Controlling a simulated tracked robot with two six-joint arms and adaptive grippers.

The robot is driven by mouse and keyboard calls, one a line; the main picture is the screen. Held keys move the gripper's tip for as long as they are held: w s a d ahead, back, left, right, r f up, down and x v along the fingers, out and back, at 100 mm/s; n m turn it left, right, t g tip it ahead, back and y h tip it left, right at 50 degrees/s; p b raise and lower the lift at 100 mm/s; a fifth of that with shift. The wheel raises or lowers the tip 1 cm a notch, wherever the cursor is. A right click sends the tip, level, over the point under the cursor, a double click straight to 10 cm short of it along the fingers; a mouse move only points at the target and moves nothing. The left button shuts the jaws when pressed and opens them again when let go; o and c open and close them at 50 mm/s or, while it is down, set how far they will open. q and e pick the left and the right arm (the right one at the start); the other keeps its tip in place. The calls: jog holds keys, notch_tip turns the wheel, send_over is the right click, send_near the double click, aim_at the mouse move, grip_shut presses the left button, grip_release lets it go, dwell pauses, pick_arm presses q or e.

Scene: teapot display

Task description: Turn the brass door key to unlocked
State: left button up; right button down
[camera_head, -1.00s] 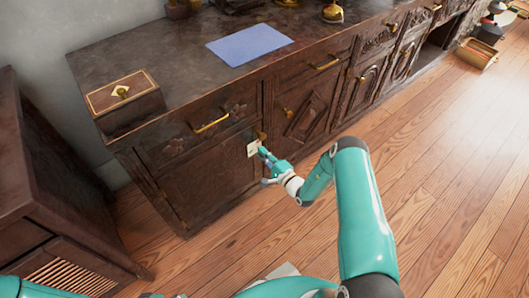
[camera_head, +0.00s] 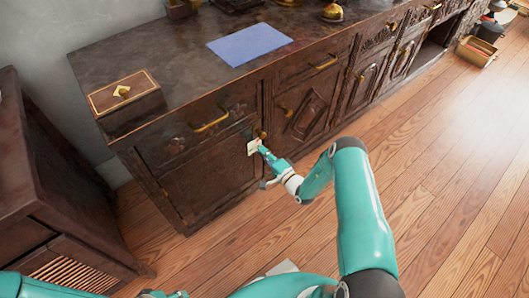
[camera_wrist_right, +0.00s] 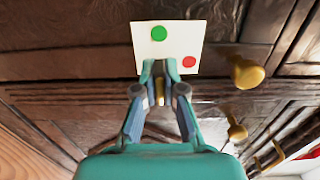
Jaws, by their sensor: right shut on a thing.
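A white card (camera_head: 253,147) is on the dark cabinet's front beside a brass knob. In the right wrist view the card (camera_wrist_right: 172,38) has a green dot (camera_wrist_right: 159,33) at its upper left and a red dot (camera_wrist_right: 190,62) at its lower right. My right gripper (camera_head: 264,151) is at the card. In the wrist view this gripper (camera_wrist_right: 159,76) is shut on the brass key (camera_wrist_right: 160,92), of which a small part shows between the fingers. The rest of the key and its keyhole are hidden. A teal part of my left arm shows at the bottom edge; its fingers are not clear.
Brass knobs (camera_wrist_right: 246,72) stick out right of the card. A drawer handle (camera_head: 211,122) is above the lower left door (camera_head: 205,180). A wooden box (camera_head: 125,103) and a blue mat (camera_head: 250,44) lie on the cabinet top. Open floor (camera_head: 440,170) is at right.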

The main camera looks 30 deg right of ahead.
jog(key=c, duration=1.3)
grip_release()
jog(key=shift+a+f, duration=0.25)
jog(key=shift+c, duration=0.2)
jog(key=shift+o, duration=0.4)
jog(key=shift+d+r, duration=0.1)
jog(key=shift+s, duration=0.1)
jog(key=s+d, duration=0.1)
jog(key=s, duration=1.1)
jog(key=shift+w+a, duration=0.1)
